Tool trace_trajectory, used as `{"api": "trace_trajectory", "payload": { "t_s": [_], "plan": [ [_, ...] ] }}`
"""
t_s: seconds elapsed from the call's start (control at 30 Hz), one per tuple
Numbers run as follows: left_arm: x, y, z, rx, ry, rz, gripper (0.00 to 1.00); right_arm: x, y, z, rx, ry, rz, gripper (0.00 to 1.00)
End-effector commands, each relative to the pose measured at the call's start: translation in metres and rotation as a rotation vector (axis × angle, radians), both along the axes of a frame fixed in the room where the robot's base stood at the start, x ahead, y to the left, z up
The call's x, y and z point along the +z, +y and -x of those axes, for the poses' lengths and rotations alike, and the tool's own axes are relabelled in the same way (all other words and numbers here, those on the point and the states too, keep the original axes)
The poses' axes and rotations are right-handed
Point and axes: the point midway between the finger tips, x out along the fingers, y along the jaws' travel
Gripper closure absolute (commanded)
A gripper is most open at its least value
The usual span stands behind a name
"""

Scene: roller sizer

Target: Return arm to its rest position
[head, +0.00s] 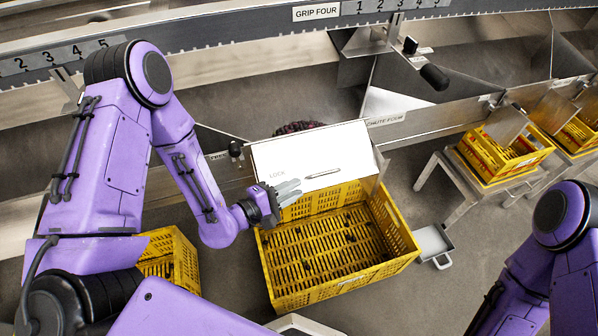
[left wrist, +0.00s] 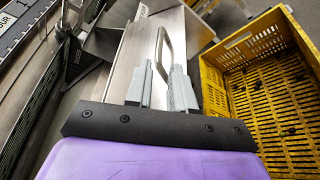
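My left arm comes in from the left in the head view. I cannot tell whether the fingers touch the handle. My right arm shows at the lower right of the head view, but its gripper is out of view.
The yellow crate also fills the right of the left wrist view (left wrist: 240,48); a few small dark bits lie in it. A metal rail with a GRIP FOUR label (head: 317,13) crosses the top. More yellow crates (head: 497,165) stand on metal stands at the right.

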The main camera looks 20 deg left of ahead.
Motion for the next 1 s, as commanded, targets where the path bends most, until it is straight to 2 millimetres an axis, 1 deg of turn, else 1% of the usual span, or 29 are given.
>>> {"api": "trace_trajectory", "payload": {
  "t_s": [0.23, 0.27, 0.37, 0.4, 0.47, 0.5, 0.57, 0.6, 0.7, 0.73, 0.8, 0.83, 0.9, 1.0],
  "plan": [
    [-0.002, 0.0, 0.001, 0.002, 0.006, -0.018, 0.77, 0.001, 0.0, 0.0, 0.0, 0.0, 0.0, 0.57],
    [-0.005, 0.001, 0.003, 0.006, 0.013, -0.044, 0.77, 0.002, 0.0, 0.0, 0.0, 0.0, 0.0, 0.57],
    [-0.029, 0.01, 0.018, 0.028, 0.068, -0.245, 0.77, 0.011, 0.0, 0.0, 0.0, 0.0, 0.0, 0.57],
    [-0.043, 0.017, 0.029, 0.029, 0.107, -0.369, 0.77, 0.015, 0.0, 0.0, 0.0, 0.0, 0.0, 0.57],
    [-0.066, 0.03, 0.051, 0.013, 0.177, -0.579, 0.77, 0.022, 0.0, 0.0, 0.0, 0.0, 0.0, 0.57],
    [-0.08, 0.041, 0.07, -0.013, 0.233, -0.725, 0.77, 0.027, 0.0, 0.0, 0.0, 0.0, 0.0, 0.57],
    [-0.097, 0.059, 0.101, -0.074, 0.325, -0.94, 0.77, 0.033, 0.0, 0.0, 0.0, 0.0, 0.0, 0.57],
    [-0.106, 0.072, 0.124, -0.129, 0.389, -1.073, 0.77, 0.037, 0.0, 0.0, 0.0, 0.0, 0.0, 0.57],
    [-0.116, 0.1, 0.175, -0.274, 0.534, -1.332, 0.77, 0.044, 0.0, 0.0, 0.0, 0.0, 0.0, 0.57],
    [-0.118, 0.107, 0.187, -0.314, 0.569, -1.385, 0.77, 0.045, 0.0, 0.0, 0.0, 0.0, 0.0, 0.57],
    [-0.118, 0.118, 0.208, -0.386, 0.632, -1.473, 0.77, 0.047, 0.0, 0.0, 0.0, 0.0, 0.0, 0.57],
    [-0.118, 0.121, 0.214, -0.408, 0.65, -1.498, 0.77, 0.048, 0.0, 0.0, 0.0, 0.0, 0.0, 0.57],
    [-0.118, 0.128, 0.222, -0.436, 0.675, -1.529, 0.77, 0.047, 0.0, 0.0, 0.0, 0.0, 0.0, 0.57],
    [-0.119, 0.129, 0.223, -0.443, 0.68, -1.536, 0.77, 0.047, 0.0, 0.0, 0.0, 0.0, 0.0, 0.57]
  ]
}}
